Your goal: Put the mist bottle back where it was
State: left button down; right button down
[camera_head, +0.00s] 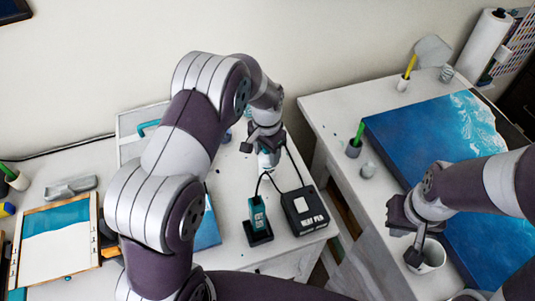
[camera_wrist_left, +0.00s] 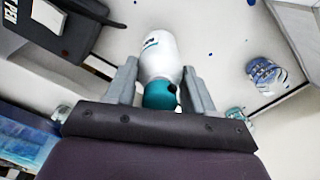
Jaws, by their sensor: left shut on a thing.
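The mist bottle (camera_wrist_left: 160,56), white with a teal top, is between the two fingers of my left gripper (camera_wrist_left: 160,88) in the left wrist view. My left gripper is shut on it near the teal top. In the head view, my left gripper (camera_head: 264,143) is over the back of the middle table, and a small part of the white bottle (camera_head: 265,161) shows below it. My right gripper (camera_head: 414,246) is at a white cup (camera_head: 431,257) by the right table's front edge; its finger gap cannot be made out.
The heat pen box (camera_head: 305,209) and a teal holder (camera_head: 258,221) with cables stand just in front of the bottle. A glass jar (camera_wrist_left: 265,74) is near it in the wrist view. A blue painted panel (camera_head: 425,140) covers much of the right table.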

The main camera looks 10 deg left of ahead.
pick_arm(q)
notch_tip(320, 180, down, 2)
jog(key=shift+d+f, duration=0.1)
jog(key=shift+d, duration=0.05)
jog(key=shift+f, duration=0.3)
jog(key=shift+c, duration=2.1)
grip_release()
pick_arm(e)
jog(key=shift+d+r, duration=0.15)
jog(key=shift+r, duration=0.25)
pick_arm(q)
jog(key=shift+r, duration=0.35)
notch_tip(320, 180, up, 8)
jog(key=shift+f+b, duration=0.25)
jog(key=shift+b, duration=0.95)
notch_tip(320, 180, up, 4)
jog(key=shift+r, duration=0.1)
pick_arm(e)
notch_tip(320, 180, down, 2)
